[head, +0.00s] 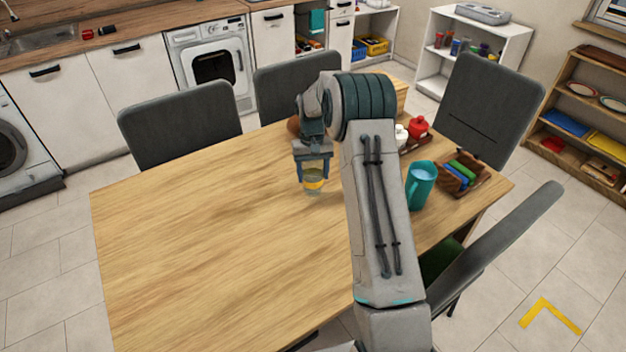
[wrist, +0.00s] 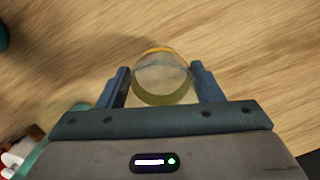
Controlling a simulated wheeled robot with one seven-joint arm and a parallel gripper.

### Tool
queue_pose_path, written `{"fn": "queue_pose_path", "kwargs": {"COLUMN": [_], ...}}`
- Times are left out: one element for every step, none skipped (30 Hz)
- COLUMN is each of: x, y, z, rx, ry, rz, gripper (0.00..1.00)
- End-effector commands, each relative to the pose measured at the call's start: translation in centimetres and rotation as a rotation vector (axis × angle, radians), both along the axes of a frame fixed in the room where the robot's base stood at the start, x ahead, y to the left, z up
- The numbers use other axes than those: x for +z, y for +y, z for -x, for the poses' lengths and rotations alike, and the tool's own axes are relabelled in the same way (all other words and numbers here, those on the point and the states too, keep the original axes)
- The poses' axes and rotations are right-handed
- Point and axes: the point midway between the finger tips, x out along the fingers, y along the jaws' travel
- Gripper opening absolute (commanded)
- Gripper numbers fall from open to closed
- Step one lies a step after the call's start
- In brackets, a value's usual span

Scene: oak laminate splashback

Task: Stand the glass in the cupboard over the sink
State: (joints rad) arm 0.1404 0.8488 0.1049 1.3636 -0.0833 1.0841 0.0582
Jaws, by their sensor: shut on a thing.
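A clear glass with a yellow band (head: 313,181) is at the table's middle, between the fingers of my gripper (head: 312,168). In the wrist view the glass (wrist: 161,80) sits between the two blue fingers (wrist: 160,88), and I look down on its round form. My gripper is shut on it. The glass looks upright; I cannot tell whether its base touches the table. The sink (head: 40,38) is at the far upper left of the head view. The cupboard over the sink is out of view.
The wooden table (head: 220,270) is clear on its left. A teal jug (head: 420,186), a tray with coloured items (head: 463,178) and a red pot (head: 418,127) stand on the right. Grey chairs (head: 180,125) surround the table. White floor units (head: 140,82) line the back.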

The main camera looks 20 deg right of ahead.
Motion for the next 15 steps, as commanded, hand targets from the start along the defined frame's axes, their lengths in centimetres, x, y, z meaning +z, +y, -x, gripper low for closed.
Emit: {"fn": "queue_pose_path", "kwargs": {"x": [-0.2, -0.4, -0.8, -1.2, -1.6, -2.3, -2.7, -3.2, -3.6, -3.8, -3.9, -4.0, -4.0, -4.0, -4.0], "y": [0.0, -0.1, 0.0, 0.0, 0.0, 0.0, 0.0, 0.0, 0.0, 0.0, 0.0, 0.0, 0.0, 0.0, 0.0], "z": [0.0, 0.0, 0.0, 0.0, 0.1, 0.1, 0.0, 0.1, 0.0, 0.0, 0.0, 0.0, 0.0, 0.0, 0.0], "rx": [0.001, 0.001, 0.001, 0.001, 0.001, 0.001, 0.001, 0.0, 0.0, 0.0, 0.0, 0.0, 0.0, 0.0, 0.0], "ry": [0.001, 0.001, 0.001, 0.002, 0.003, 0.004, 0.003, 0.004, 0.002, 0.0, -0.001, -0.001, -0.002, -0.002, -0.002], "rz": [0.0, 0.0, 0.0, 0.0, 0.0, 0.0, 0.0, 0.0, 0.0, 0.0, 0.0, 0.0, 0.0, 0.0, 0.0], "gripper": [0.32, 0.32, 0.32, 0.32, 0.32, 0.32, 0.32, 0.32, 0.32, 0.32, 0.32, 0.32, 0.32, 0.32, 0.32]}}
